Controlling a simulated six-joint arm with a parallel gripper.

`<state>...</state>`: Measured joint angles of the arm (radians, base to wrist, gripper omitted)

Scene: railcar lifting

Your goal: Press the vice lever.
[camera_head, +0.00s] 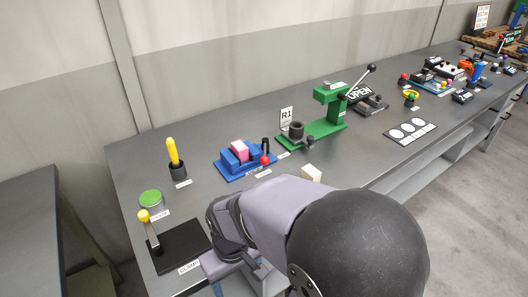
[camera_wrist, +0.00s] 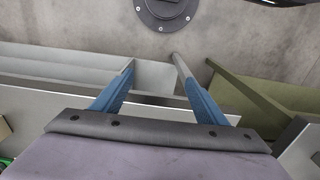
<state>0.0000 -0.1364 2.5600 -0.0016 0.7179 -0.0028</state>
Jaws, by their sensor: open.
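The blue vice (camera_head: 232,165) stands on the grey bench in the head view, holding a pink block (camera_head: 239,150) between its jaws. Its lever (camera_head: 265,150), dark with a red ball, stands roughly upright at the vice's right side. My gripper (camera_wrist: 152,64) is open and empty in the wrist view, its blue fingers spread apart over the floor and the bench structure. In the head view my arm reaches in from the lower right, and the gripper is mostly hidden at the bench's front edge, below and left of the vice. The vice does not show in the wrist view.
A black clamp plate (camera_head: 181,249) with a yellow-knobbed lever (camera_head: 149,227), a green button (camera_head: 151,198) and a yellow-handled tool in a black holder (camera_head: 178,172) stand left of the vice. A green press (camera_head: 322,128) stands right of it. A white block (camera_head: 311,173) lies near the front edge.

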